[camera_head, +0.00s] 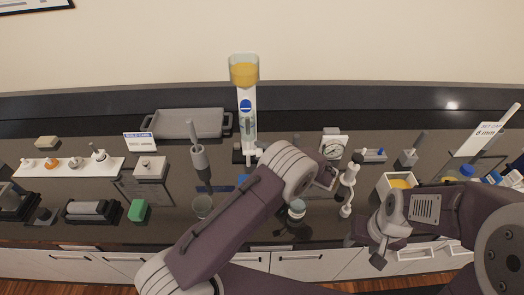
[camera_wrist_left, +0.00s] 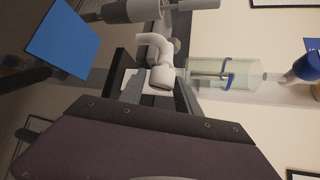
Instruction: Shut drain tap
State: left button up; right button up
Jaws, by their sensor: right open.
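The oil apparatus stands at the back centre: a clear column (camera_head: 247,125) with yellow liquid in the cup (camera_head: 244,72) on top. A white drain tap (camera_head: 250,158) sits low on it, partly hidden by my left arm. In the left wrist view the white elbow-shaped tap (camera_wrist_left: 160,76) lies between the two fingers of my left gripper (camera_wrist_left: 158,90), below the clear cylinder (camera_wrist_left: 222,74). Whether the fingers press on it cannot be told. In the head view that gripper is mostly hidden behind its arm. My right gripper (camera_head: 367,248) is open and empty at the front right.
A dial gauge (camera_head: 333,147) and a white stand (camera_head: 347,185) are right of the left arm. A glass beaker (camera_head: 202,206) and a green block (camera_head: 138,210) are left of it. A grey tray (camera_head: 190,123) lies at the back. A blue square (camera_wrist_left: 62,38) is near the left gripper.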

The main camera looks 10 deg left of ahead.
pick_arm(q)
grip_shut()
jog(key=shift+r, duration=0.1)
jog(key=shift+m+g+h+p, duration=0.7)
jog(key=shift+m+g+p, duration=0.2)
jog(key=shift+g, duration=0.2)
jog(key=shift+s+m+g+h+p, duration=0.1)
jog(key=shift+m+g+h+p, duration=0.65)
jog(key=shift+g, duration=0.45)
jog(key=shift+f+m+g+h, duration=0.25)
jog(key=shift+m+g, duration=0.3)
jog(key=shift+g, duration=0.25)
jog(key=shift+m+g, duration=0.3)
jog(key=shift+g, duration=0.2)
jog(key=shift+s+r+h, duration=0.1)
jog(key=shift+h, duration=0.2)
